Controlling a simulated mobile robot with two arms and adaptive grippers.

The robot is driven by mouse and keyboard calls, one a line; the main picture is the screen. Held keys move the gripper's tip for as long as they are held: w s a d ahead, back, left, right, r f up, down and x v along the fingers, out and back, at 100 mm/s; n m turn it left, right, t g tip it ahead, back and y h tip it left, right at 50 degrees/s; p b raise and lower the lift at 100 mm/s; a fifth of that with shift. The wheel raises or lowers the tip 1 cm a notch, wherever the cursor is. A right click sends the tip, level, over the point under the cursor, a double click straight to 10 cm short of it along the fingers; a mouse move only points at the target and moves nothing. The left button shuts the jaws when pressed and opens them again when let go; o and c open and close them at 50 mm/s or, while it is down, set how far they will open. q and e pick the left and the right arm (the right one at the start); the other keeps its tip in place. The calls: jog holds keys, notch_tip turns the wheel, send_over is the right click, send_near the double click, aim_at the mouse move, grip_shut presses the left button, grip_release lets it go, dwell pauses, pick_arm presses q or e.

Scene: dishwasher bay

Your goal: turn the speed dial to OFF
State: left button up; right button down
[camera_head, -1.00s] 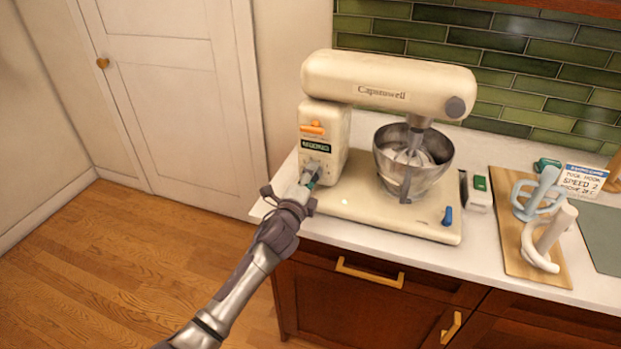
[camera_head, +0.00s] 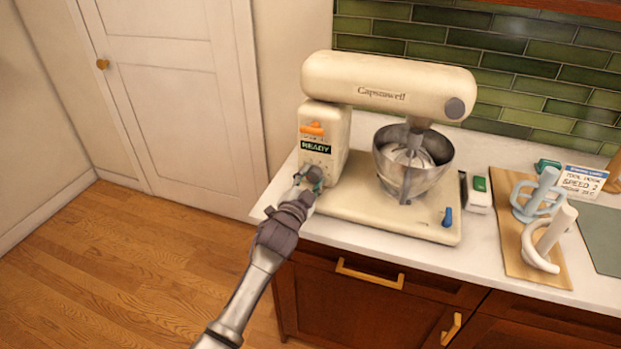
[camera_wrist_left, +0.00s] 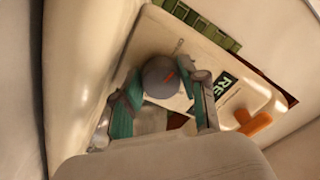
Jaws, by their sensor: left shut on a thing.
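The cream stand mixer (camera_head: 388,78) stands on the counter. My left gripper (camera_head: 310,177) is at the lower part of that panel and hides the dial in the head view. In the wrist view, the left gripper's teal-padded fingers (camera_wrist_left: 163,95) lie on either side of the dial, shut on it. The dial's setting labels are not readable. The display (camera_head: 316,147) above reads READY. My right gripper is not in view.
An orange lever (camera_head: 312,127) sits above the display. A steel bowl (camera_head: 415,168) stands on the mixer's base, with a blue lever (camera_head: 447,216) nearby. A wooden board (camera_head: 519,262) with attachments and a sign (camera_head: 582,181) are right. The left floor is free.

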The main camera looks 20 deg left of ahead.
pick_arm(q)
jog(key=shift+f+n, duration=0.1)
jog(key=shift+n, duration=0.7)
jog(key=o, duration=1.1)
jog(key=s, duration=1.2)
jog(key=shift+a, duration=0.2)
